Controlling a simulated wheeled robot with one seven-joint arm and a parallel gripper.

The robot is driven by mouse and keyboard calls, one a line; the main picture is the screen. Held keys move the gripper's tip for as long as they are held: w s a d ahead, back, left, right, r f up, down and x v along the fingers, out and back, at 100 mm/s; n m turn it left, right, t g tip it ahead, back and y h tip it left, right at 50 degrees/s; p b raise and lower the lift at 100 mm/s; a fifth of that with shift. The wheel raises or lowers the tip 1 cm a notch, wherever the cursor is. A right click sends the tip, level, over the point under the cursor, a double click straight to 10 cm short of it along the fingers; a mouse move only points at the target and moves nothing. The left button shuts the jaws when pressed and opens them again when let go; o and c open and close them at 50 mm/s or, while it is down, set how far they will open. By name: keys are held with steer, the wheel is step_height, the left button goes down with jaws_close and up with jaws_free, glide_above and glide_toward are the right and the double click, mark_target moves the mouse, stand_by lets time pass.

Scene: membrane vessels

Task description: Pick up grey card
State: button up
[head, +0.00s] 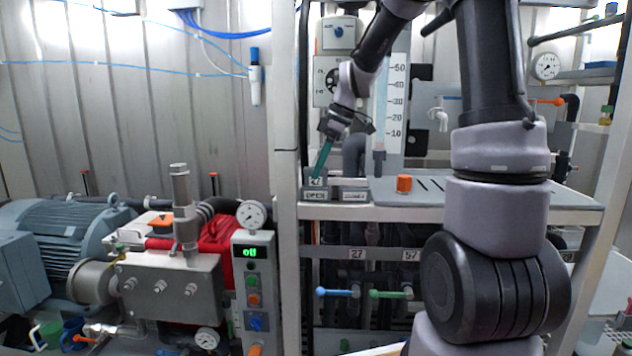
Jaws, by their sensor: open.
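My gripper (323,160) points down and left at the left end of the shelf, seen nearly edge-on with a long teal part reaching down. Its lower end is just above a small grey holder (315,195) with a label that seems to read OPEN. A small grey card (316,181) with a dark mark appears to stand in this holder, right under the teal end. I cannot tell whether they touch. A second labelled holder (354,195) stands to the right; no card shows clearly in it.
A white frame post (286,150) stands close left of the gripper. A scaled column (393,105) rises behind. Blue (336,292) and green (390,294) valve handles are below the shelf.

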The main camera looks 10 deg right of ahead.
steer(key=shift+x, duration=1.15)
jaws_close()
steer(key=shift+r, duration=0.1)
